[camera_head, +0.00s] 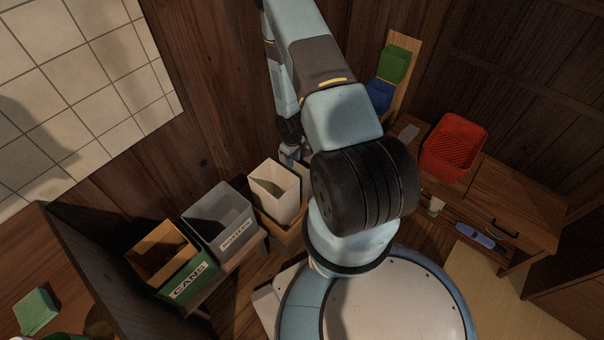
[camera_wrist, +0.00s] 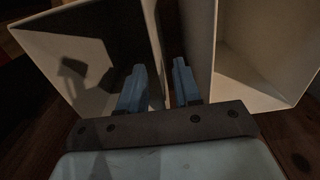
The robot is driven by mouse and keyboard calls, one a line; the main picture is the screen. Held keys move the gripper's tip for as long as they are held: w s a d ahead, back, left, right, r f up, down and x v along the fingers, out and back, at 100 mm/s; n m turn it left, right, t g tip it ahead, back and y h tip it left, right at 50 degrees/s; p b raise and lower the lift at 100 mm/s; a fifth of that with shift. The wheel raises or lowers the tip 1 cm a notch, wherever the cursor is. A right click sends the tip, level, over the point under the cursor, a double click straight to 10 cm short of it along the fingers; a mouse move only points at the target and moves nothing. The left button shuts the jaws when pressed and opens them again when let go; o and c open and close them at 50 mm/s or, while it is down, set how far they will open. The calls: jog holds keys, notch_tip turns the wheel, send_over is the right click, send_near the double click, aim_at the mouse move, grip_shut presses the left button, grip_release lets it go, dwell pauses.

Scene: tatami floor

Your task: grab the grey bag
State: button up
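I cannot make out a grey bag for certain in either view. A small flat grey item (camera_head: 409,132) lies on the wooden bench near the red basket; I cannot tell what it is. My gripper (camera_wrist: 159,66) shows in the wrist view with its two blue fingers apart and nothing seen held between them. The fingers are over the gap and walls between two pale open bins, a left bin (camera_wrist: 105,20) and a right bin (camera_wrist: 262,85). In the head view, my gripper is partly hidden by my arm, beside the cream bin (camera_head: 272,193).
A grey bin labelled bottles (camera_head: 217,222) and a green bin labelled cans (camera_head: 178,270) stand left of the cream bin. A red basket (camera_head: 454,148) sits on the bench (camera_head: 510,200) at right. Green (camera_head: 394,64) and blue (camera_head: 380,95) containers stand behind my arm.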

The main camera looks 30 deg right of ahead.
notch_tip(320, 180, down, 2)
jog(key=shift+f, duration=0.25)
grip_shut()
dwell(0.6)
